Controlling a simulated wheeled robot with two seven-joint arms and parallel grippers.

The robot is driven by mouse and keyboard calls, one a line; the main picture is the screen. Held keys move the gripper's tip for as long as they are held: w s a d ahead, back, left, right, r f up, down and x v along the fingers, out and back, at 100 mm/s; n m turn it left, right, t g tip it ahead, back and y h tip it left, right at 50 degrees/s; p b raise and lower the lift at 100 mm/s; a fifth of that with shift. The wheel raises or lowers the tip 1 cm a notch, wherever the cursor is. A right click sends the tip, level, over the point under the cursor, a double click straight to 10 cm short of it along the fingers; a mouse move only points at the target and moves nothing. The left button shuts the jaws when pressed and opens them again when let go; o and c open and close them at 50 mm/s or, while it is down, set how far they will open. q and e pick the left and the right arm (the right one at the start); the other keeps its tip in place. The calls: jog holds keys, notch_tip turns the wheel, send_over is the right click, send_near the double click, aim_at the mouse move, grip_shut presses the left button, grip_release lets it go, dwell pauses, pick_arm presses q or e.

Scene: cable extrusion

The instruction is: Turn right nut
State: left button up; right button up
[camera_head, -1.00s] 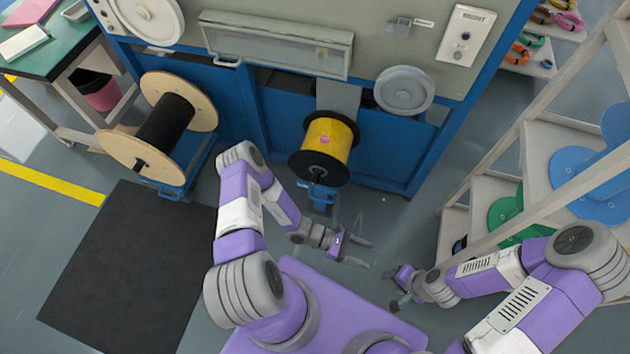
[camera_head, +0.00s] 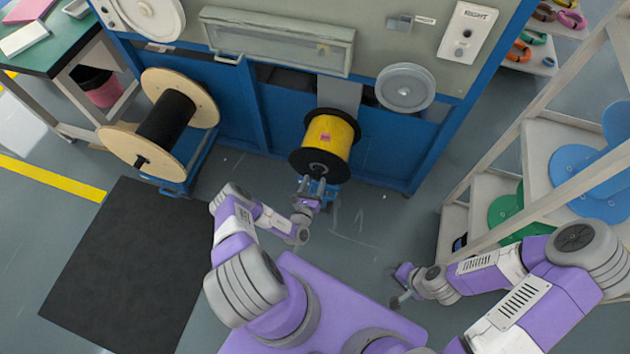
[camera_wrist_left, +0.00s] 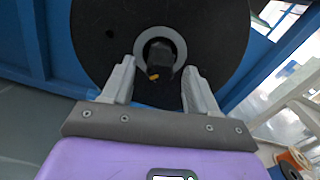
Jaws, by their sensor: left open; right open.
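The right spool, with yellow winding (camera_head: 328,135) and black flanges, sits at the machine front. The left wrist view shows its black flange (camera_wrist_left: 95,40) close up, with a grey ring at its centre. The dark nut (camera_wrist_left: 160,60), with a small yellow mark, is inside that ring. My left gripper (camera_head: 310,186) is in front of this spool. In the left wrist view its open fingers (camera_wrist_left: 160,80) stand on either side of the nut, with visible gaps. My right gripper (camera_head: 398,285) is open and empty, low at the right, away from the spool.
A wooden-flanged spool with black winding (camera_head: 165,128) stands to the left. The blue and grey machine (camera_head: 235,110) is behind both spools. A shelf rack (camera_head: 535,150) with blue and green reels is at the right. A black mat (camera_head: 120,270) lies on the floor.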

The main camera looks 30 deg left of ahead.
pick_arm(q)
jog(key=shift+x, duration=0.8)
jog(key=c, duration=1)
jog(key=shift+f+n+b, duration=0.15)
jog(key=shift+n+b, duration=0.4)
jog(key=shift+n, duration=0.55)
jog(key=shift+c, duration=0.2)
jog(key=shift+n, duration=1.4)
jog(key=o, duration=1)
jog(key=shift+o, duration=0.2)
